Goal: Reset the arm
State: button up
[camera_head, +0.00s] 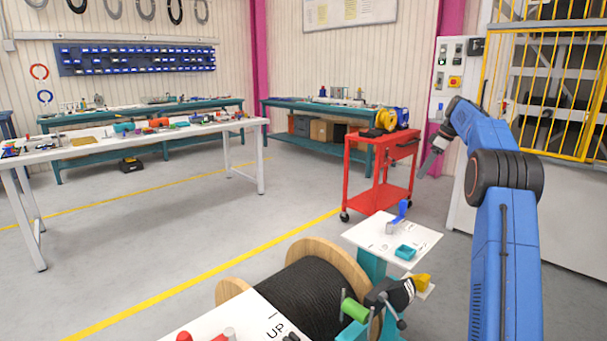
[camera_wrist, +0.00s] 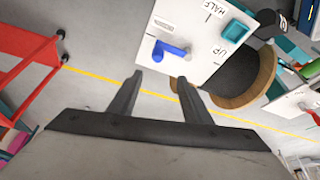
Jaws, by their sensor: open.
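My arm reaches up on the right in the head view and bends over to the left. My gripper (camera_head: 427,168) hangs in the air beside the red cart, small and seen from the side. In the wrist view my gripper (camera_wrist: 158,82) shows two dark fingers spread apart with nothing between them. Beyond the fingertips is a white panel (camera_wrist: 192,52) with a blue lever (camera_wrist: 170,49) and a teal block (camera_wrist: 236,29). In the head view the panel (camera_head: 378,238) stands below my gripper, apart from it.
A wooden cable reel (camera_head: 345,258) with black cable stands at the lower middle. The red cart (camera_head: 375,198) carries a yellow and blue reel (camera_head: 392,118). A yellow cage (camera_head: 550,85) is at right. A white workbench (camera_head: 130,132) is at left. The floor between is clear.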

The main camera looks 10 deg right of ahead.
jog(key=s+a+r+m+h, duration=0.1)
jog(key=s+a+r+m, duration=0.25)
jog(key=s+a, duration=0.95)
jog(key=s+a+r+m+h, duration=0.15)
jog(key=s+a+r, duration=0.25)
jog(key=s+a, duration=0.9)
jog(key=s+a+f+m, duration=0.1)
jog(key=s+f, duration=0.5)
jog(key=s, duration=0.6)
jog(key=s+f+m+t, duration=0.1)
jog(key=s+f, duration=0.5)
jog(key=s, duration=0.6)
jog(key=s+a+f+m+t+h, duration=0.1)
jog(key=s+f+m, duration=0.2)
jog(key=s+f, duration=0.4)
jog(key=s, duration=0.5)
jog(key=shift+a+m, duration=0.3)
jog(key=shift+s+r, duration=0.1)
